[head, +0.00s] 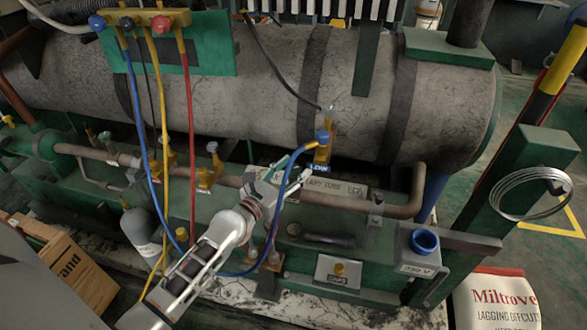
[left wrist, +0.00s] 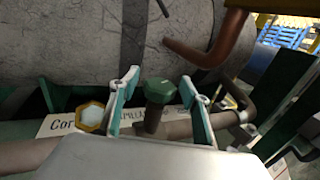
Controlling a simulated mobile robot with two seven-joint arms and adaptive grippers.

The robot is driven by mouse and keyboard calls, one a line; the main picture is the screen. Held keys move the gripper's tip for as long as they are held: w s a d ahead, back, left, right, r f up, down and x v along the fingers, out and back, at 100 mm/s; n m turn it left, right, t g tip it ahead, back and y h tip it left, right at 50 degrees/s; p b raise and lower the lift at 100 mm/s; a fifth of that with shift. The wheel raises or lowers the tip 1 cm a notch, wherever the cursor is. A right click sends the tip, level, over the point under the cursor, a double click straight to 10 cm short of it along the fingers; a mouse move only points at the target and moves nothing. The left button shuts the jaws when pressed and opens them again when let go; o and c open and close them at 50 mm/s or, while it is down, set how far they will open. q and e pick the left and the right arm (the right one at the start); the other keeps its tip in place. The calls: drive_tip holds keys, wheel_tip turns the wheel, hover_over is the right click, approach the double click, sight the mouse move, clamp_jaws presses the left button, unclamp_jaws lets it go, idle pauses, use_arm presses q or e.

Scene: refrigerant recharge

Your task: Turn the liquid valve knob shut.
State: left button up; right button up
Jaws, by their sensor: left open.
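A green hexagonal knob (left wrist: 158,91) on a short brown stem stands by the pipe in the left wrist view; I take it for the liquid valve knob. My left gripper (left wrist: 161,103) is open, with one finger to each side of the knob and visible gaps. In the head view, my left gripper (head: 284,178) reaches to the pipe just left of the tube label, and the knob cannot be clearly made out there. My right gripper is not in view.
A blue-capped brass fitting (head: 322,140) with a blue hose stands close by the gripper. Blue, yellow and red hoses hang from the gauge manifold (head: 140,18). The large grey tank (head: 270,80) lies behind. A blue cup-like socket (head: 424,241) sits at right.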

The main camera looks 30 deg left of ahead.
use_arm(q)
drive_tip(key=c, duration=1.2)
drive_tip(key=shift+o, duration=0.2)
drive_tip(key=shift+f, duration=0.1)
